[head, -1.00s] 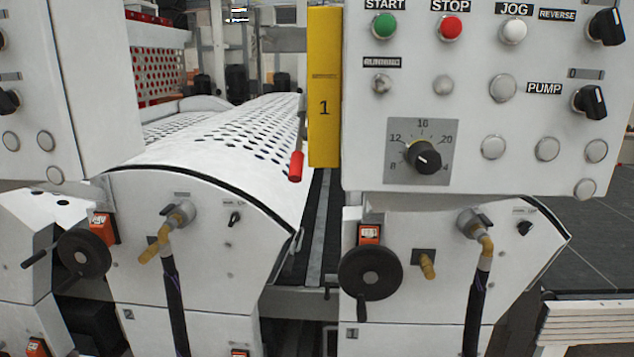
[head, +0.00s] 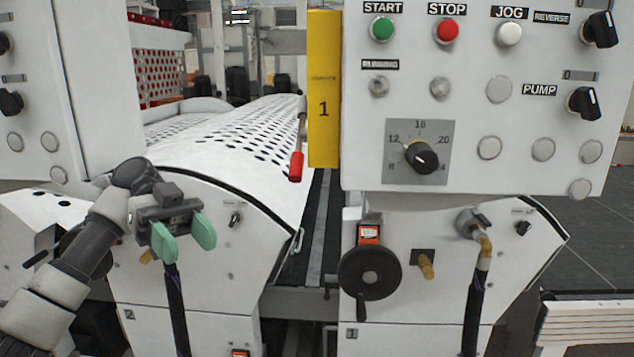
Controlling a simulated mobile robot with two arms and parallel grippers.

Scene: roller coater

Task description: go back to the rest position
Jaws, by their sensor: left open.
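My left gripper (head: 184,238) is in the lower left of the head view, with two green fingers spread apart and nothing between them. It is in front of the white housing of the left machine unit (head: 225,285), and hides that unit's valve and part of its black handwheel. Whether it touches the housing cannot be told. My right gripper is not in view.
A control panel (head: 540,100) with START, STOP and JOG buttons and a speed dial (head: 421,157) hangs at the right. Below it are a black handwheel (head: 371,272) and a valve with a hose (head: 474,224). A red-handled lever (head: 296,165) hangs beside the yellow post (head: 324,90).

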